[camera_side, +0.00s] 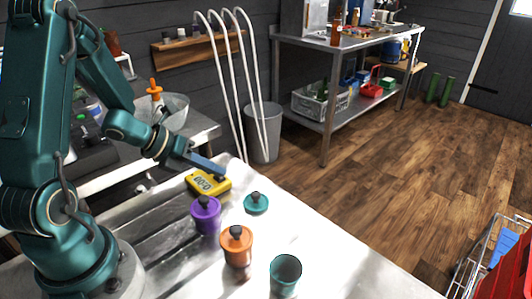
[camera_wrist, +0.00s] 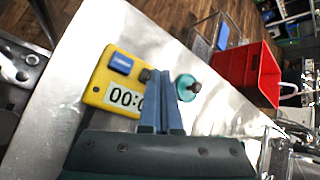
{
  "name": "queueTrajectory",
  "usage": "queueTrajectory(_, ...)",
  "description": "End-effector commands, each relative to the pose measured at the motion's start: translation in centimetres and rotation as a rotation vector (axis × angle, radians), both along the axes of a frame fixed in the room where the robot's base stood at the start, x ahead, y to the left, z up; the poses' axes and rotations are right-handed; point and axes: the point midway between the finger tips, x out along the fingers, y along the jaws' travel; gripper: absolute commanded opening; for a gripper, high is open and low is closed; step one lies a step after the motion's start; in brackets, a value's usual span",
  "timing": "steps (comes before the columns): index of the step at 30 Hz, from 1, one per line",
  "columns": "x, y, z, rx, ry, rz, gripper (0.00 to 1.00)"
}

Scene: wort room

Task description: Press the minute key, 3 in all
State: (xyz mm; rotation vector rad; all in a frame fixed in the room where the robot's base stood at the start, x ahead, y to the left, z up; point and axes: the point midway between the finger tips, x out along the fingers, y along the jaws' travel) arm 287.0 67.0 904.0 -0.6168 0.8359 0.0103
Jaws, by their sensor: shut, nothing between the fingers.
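The yellow timer (camera_side: 194,188) lies on the metal table; its display shows zeros. In the wrist view the timer (camera_wrist: 98,92) has a blue key (camera_wrist: 121,63) with unreadable lettering. A dark round key or knob (camera_wrist: 145,75) shows beside my fingertips. Which one is the minute key I cannot tell. My gripper (camera_side: 221,174) is shut and empty, its blue-grey fingers over the timer's far right part. In the wrist view my gripper (camera_wrist: 162,76) hides the right end of the display. Whether the fingertips touch the timer I cannot tell.
Near the timer are a teal lid (camera_side: 256,204), a purple jar (camera_side: 207,217), an orange jar (camera_side: 237,248) and an open teal cup (camera_side: 286,274). A grey bin (camera_side: 265,134) with white hoses stands beyond the table. The table's right part is clear.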

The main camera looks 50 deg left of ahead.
Motion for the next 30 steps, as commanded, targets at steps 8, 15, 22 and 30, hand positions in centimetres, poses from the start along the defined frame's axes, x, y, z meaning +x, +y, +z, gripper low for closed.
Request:
queueTrajectory(8, 0.0, 0.0, -0.2, -0.001, 0.001, 0.000, 0.00)
queueTrajectory(15, 0.0, 0.0, 0.0, 0.001, 0.000, -0.002, 0.00)
queueTrajectory(22, 0.0, 0.0, 1.2, 0.002, -0.002, -0.002, 0.00)
queueTrajectory(30, 0.0, 0.0, 1.5, 0.001, 0.001, -0.001, 0.00)
